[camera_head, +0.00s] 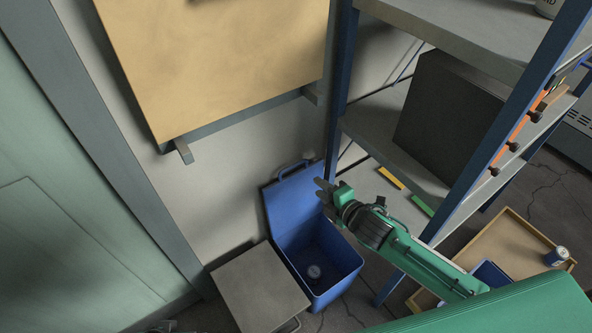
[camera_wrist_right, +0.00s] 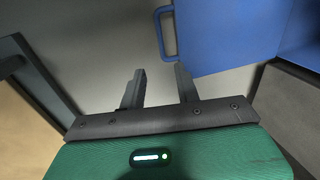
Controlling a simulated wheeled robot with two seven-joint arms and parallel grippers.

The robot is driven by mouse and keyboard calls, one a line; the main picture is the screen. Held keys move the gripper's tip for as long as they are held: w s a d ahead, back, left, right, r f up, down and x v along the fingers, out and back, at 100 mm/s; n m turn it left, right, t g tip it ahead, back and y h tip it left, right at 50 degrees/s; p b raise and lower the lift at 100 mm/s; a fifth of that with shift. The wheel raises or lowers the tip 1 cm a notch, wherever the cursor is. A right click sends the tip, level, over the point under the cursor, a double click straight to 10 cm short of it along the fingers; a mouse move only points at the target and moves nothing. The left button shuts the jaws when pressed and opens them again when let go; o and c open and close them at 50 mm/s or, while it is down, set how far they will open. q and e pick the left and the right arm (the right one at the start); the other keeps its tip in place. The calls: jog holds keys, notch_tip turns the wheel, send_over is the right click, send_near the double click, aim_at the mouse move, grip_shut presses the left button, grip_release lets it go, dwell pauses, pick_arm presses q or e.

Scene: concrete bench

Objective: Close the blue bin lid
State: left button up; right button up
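The blue bin (camera_head: 340,277) stands on the floor by the wall, its inside open to view. Its blue lid (camera_head: 290,208) is raised upright at the back, with a loop handle (camera_head: 292,168) on its top edge. My right gripper (camera_head: 321,191) is beside the lid, toward its right edge in the head view. In the right wrist view the two fingers (camera_wrist_right: 160,85) are apart with nothing between them. The lid (camera_wrist_right: 225,35) and its handle (camera_wrist_right: 160,32) lie beyond the fingertips there. Contact with the lid cannot be told. My left gripper is out of view.
A grey-topped box or stool (camera_head: 258,287) stands close to the bin's left. A blue-framed shelf (camera_head: 385,135) with a dark box (camera_head: 447,115) rises on the right. A wooden tray (camera_head: 508,245) with a can (camera_head: 556,256) is at lower right. A small round item (camera_head: 314,271) lies in the bin.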

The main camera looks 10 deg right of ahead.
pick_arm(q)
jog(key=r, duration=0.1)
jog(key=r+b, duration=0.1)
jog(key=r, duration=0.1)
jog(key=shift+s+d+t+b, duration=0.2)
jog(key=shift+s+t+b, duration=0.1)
pick_arm(e)
jog(key=x, duration=1.3)
jog(key=shift+f, duration=0.1)
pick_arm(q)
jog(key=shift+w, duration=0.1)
pick_arm(e)
grip_shut()
